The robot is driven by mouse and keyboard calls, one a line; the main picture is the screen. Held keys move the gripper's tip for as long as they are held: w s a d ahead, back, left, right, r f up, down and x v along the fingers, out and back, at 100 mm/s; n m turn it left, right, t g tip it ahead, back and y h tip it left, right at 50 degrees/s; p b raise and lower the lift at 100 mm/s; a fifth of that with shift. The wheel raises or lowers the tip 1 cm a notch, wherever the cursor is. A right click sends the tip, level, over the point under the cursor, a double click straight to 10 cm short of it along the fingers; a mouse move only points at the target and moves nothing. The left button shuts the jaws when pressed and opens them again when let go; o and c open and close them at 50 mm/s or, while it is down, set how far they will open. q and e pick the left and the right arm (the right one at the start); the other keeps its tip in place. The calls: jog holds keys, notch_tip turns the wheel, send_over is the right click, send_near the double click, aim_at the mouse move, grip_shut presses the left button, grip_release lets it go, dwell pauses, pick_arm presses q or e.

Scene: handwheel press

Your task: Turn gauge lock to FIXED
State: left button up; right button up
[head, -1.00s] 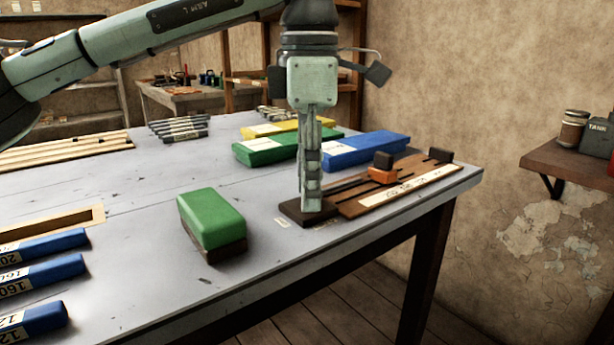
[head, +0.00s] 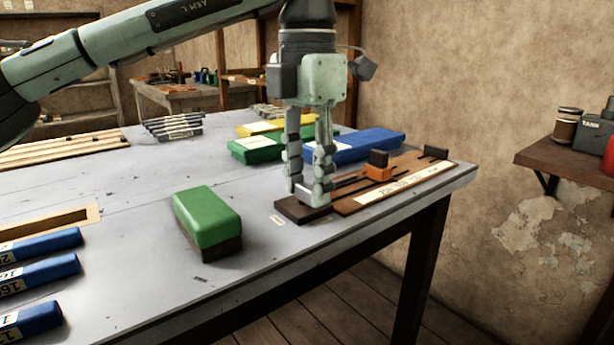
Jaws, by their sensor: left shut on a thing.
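The gauge lock stands on a dark base block (head: 298,212) near the table's front right edge, at the left end of a wooden gauge board (head: 408,187). My left gripper (head: 309,194) points straight down over it. Its two fingers are shut on the lock's pale grey handle (head: 313,196), which shows partly between the fingertips. Small labels (head: 278,220) lie beside the base, too small to read. The handle's pivot and exact setting are hidden by the fingers. My right gripper is not in view.
An orange slider (head: 378,173) with a black knob sits on the gauge board. A green-topped block (head: 207,217) stands to the left. Blue (head: 362,146) and green (head: 257,149) boxes lie behind the gripper. Bare table lies between the green-topped block and the lock.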

aim_at(307, 187)
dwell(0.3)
pick_arm(q)
jog(key=o, duration=1.2)
jog(key=shift+c, duration=0.2)
jog(key=shift+r, duration=0.1)
notch_tip(307, 187, up, 12)
